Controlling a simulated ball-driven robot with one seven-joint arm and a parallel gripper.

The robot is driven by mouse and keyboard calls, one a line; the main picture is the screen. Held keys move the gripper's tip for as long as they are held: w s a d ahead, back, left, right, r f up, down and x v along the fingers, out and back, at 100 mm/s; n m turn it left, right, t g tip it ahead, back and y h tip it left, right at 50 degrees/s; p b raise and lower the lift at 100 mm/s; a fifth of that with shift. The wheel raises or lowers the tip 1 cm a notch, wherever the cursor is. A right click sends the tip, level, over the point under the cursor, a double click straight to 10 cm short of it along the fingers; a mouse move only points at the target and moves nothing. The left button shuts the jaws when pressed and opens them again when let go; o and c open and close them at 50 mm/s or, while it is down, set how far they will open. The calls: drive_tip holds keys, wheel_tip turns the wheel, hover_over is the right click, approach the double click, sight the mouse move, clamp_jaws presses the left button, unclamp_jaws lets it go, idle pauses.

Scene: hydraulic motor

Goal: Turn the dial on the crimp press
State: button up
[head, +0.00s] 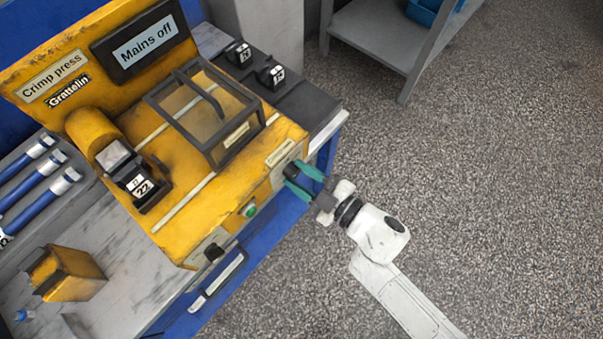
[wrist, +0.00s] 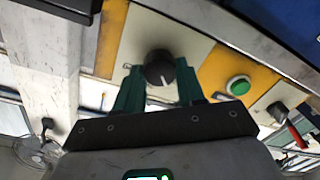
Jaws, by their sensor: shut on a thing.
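The yellow crimp press (head: 225,165) stands on a blue bench, with a sign reading "Mains off" (head: 145,45) on its upright back. Its black dial (wrist: 160,68) with a white pointer mark shows in the wrist view on a pale plate. My gripper (head: 300,180), with green fingers, reaches the press's front face from the right in the head view. In the wrist view my gripper (wrist: 160,88) has one finger on each side of the dial and is shut on it.
A clear guard box (head: 205,115) and a die marked 22 (head: 140,185) are on top. Open floor lies right.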

drive_tip(key=shift+n, duration=1.4)
drive_tip(key=o, duration=1)
drive_tip(key=shift+o, duration=0.2)
drive_tip(key=shift+s+d, duration=0.2)
drive_tip(key=shift+d, duration=0.1)
drive_tip(key=b+v, duration=0.1)
drive_tip(key=v, duration=0.9)
drive_tip(key=shift+b, duration=0.3)
drive_tip(key=shift+r, duration=0.1)
